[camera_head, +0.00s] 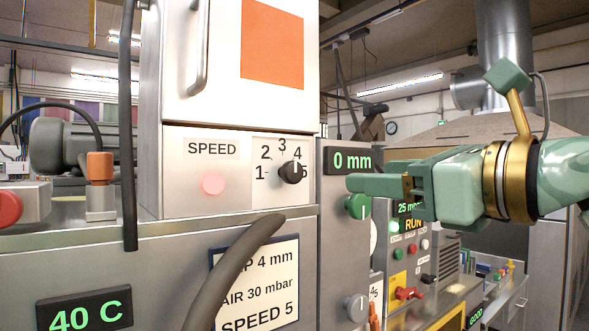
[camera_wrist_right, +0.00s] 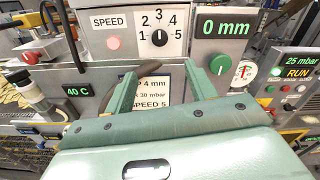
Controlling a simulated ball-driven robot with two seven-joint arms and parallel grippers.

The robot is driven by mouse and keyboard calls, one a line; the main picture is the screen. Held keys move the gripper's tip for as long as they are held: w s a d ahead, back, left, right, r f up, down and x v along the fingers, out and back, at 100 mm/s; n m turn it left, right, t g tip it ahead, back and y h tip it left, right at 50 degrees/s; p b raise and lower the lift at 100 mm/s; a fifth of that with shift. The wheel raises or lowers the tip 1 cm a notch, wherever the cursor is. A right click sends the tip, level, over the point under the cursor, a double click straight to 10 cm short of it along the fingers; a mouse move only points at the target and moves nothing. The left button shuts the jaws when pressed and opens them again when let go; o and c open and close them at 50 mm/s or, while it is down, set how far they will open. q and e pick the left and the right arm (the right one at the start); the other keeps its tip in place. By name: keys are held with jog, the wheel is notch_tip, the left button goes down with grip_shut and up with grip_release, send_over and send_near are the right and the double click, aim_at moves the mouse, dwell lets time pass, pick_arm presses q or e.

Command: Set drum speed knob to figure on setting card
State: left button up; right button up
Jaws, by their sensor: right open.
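The black drum speed knob (camera_head: 291,172) sits on a pale dial plate (camera_head: 265,148) marked 1 to 5, beside the SPEED label. In the right wrist view the knob (camera_wrist_right: 160,37) has its white pointer line roughly upright, near 3. The setting card (camera_head: 287,262) below reads SPEED 5 on its bottom line; a dark hose covers part of it. My right gripper (camera_head: 350,184) is to the right of the knob in the head view, apart from it. In the wrist view its fingers (camera_wrist_right: 162,76) are spread and empty, below the dial. My left gripper is not in view.
A dark curved hose (camera_head: 236,266) crosses in front of the card. A green knob (camera_head: 358,206) sits under the 0 mm display (camera_head: 350,161), close to my right fingers. A pink lamp (camera_head: 213,184) is left of the dial. A grey knob (camera_head: 357,307) is lower right.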

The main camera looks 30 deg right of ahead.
jog(key=p, duration=0.7)
send_near(295, 172)
jog(key=w, duration=0.3)
jog(key=w+p, duration=0.1)
jog(key=p, duration=0.1)
jog(key=w+p, duration=0.2)
jog(key=p, duration=0.1)
jog(key=w+p, duration=0.1)
jog(key=p, duration=0.1)
jog(key=shift+w+a+r+p, duration=0.15)
jog(key=shift+w+r+p, duration=0.1)
jog(key=shift+p, duration=0.1)
jog(key=shift+w+a+f+p, duration=0.15)
jog(key=shift+w+f+p, duration=0.05)
jog(key=shift+w+p, duration=0.5)
jog(key=c, duration=1)
